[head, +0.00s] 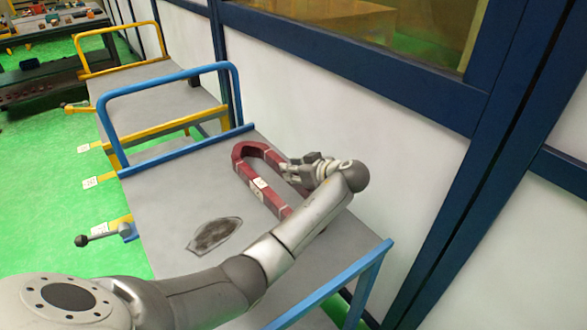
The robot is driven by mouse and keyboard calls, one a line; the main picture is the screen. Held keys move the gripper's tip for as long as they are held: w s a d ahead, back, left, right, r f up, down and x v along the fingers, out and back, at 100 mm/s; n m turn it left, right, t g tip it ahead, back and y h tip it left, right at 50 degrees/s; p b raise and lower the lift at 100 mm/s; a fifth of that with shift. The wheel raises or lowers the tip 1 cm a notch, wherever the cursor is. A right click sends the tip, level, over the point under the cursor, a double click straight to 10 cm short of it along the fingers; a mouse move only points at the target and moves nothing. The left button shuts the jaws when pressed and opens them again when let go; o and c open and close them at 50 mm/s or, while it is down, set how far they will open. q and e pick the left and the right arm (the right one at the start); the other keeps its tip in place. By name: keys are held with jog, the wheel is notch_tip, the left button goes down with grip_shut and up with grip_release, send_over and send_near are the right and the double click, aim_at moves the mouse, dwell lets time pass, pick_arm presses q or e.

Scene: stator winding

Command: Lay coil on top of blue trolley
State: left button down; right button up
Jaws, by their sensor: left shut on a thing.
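The coil (246,172) is a dark red elongated loop with pale bands. It is over the grey top of the blue trolley (160,205), on the side towards the wall. I cannot tell whether it rests on the surface or is just above it. My left gripper (296,172) is shut on the coil's right side, near its rounded far end. My left arm crosses the trolley's near part and hides the coil's near end. My right gripper is not in view.
A yellow trolley (150,88) stands behind. A blue-framed wall (330,98) runs close along the right. Green floor (60,190) is open at left.

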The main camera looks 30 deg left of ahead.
pick_arm(q)
jog(key=c, duration=1.2)
grip_release()
jog(key=shift+d, duration=0.1)
jog(key=b+v, duration=0.1)
jog(key=v, duration=1.1)
jog(key=shift+s+r+b, duration=0.1)
jog(key=shift+s+b, duration=0.05)
jog(key=shift+b, duration=0.25)
